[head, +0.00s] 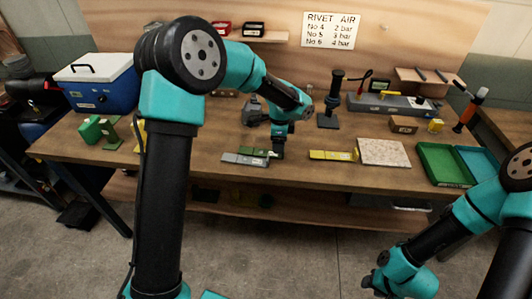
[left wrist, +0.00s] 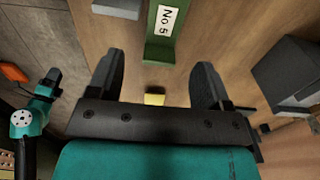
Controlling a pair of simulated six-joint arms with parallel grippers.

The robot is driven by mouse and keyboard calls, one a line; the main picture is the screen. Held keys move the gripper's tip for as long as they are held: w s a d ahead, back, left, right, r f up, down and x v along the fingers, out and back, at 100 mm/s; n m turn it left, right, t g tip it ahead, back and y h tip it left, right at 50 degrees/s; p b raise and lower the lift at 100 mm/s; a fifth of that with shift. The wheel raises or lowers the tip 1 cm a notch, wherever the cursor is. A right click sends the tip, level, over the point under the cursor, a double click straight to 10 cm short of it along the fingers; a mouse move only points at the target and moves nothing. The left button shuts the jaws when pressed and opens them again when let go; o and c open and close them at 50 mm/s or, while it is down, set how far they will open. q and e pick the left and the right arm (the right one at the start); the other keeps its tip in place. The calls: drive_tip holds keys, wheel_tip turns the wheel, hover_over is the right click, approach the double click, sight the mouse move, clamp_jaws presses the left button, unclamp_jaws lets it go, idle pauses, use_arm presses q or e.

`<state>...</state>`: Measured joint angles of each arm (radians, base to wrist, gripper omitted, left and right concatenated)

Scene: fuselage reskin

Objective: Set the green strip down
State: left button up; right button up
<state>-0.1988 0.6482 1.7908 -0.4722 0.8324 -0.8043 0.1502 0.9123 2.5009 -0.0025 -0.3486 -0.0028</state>
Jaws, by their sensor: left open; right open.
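The green strip (head: 258,151), labelled "No 5" in the left wrist view (left wrist: 160,48), lies on the wooden bench. My left gripper (head: 278,152) is low over the bench at the strip's right end. In the left wrist view its fingers (left wrist: 157,75) are spread, with the strip's near end showing between and beyond the tips; I see no finger closed on it. A small yellow piece (left wrist: 154,98) shows between the fingers. My right gripper (head: 372,284) is open, low at the front right, away from the bench.
A grey strip (head: 243,159) lies just in front of the green one. A yellow strip (head: 330,155) and a speckled plate (head: 383,152) lie to the right, then a green tray (head: 442,164). A black stand (head: 329,112) stands behind. The front bench edge is mostly clear.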

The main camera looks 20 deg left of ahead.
use_arm(q)
drive_tip(key=shift+a+f, duration=0.15)
drive_tip(key=shift+f, duration=1.15)
drive_tip(key=shift+a+f, duration=0.1)
drive_tip(key=shift+f, duration=1.2)
drive_tip(key=shift+c, duration=0.2)
drive_tip(key=c, duration=1.1)
drive_tip(key=shift+r, duration=1.3)
drive_tip(key=s+d, duration=0.1)
drive_tip(key=s, duration=0.4)
drive_tip(key=s+d+r, duration=0.1)
drive_tip(key=s+d, duration=0.1)
drive_tip(key=s, duration=0.3)
drive_tip(key=s+d+r, duration=0.1)
drive_tip(key=s, duration=0.4)
drive_tip(key=shift+s+d+r, duration=0.1)
drive_tip(key=shift+d+r, duration=0.1)
drive_tip(key=shift+d, duration=0.2)
